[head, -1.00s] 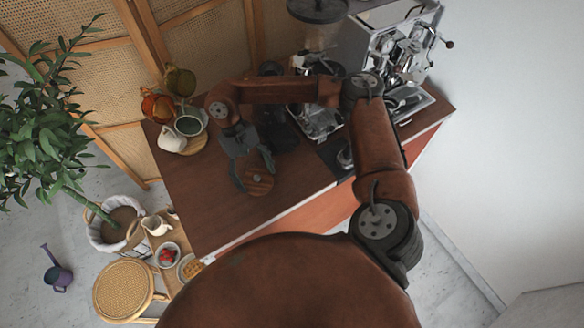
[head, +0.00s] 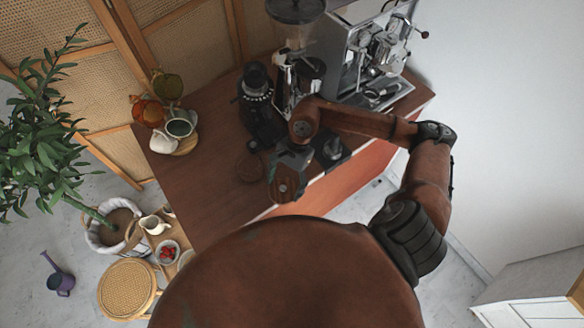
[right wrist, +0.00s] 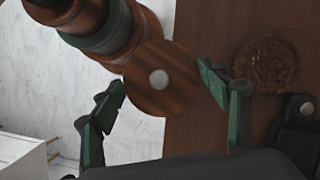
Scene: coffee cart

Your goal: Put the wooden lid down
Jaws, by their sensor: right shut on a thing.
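The wooden lid (head: 289,193) is a brown disc with a pale round knob. My right gripper (head: 284,182) is shut on it near the counter's front edge. In the right wrist view the lid (right wrist: 158,98) sits between the two green-black fingers of the gripper (right wrist: 161,78), overlapping the counter edge and the pale floor. Its height above the counter cannot be told. An open round container (right wrist: 265,65) with brown grainy contents stands on the counter beside it, also seen in the head view (head: 250,168). My left gripper is not in view.
The wooden counter (head: 205,195) has bare room left of the container. A black grinder (head: 257,100) and an espresso machine (head: 375,60) stand behind. A dark cup (head: 179,128) and a white pitcher (head: 162,142) stand at the left. A dark block (head: 331,150) lies right of my gripper.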

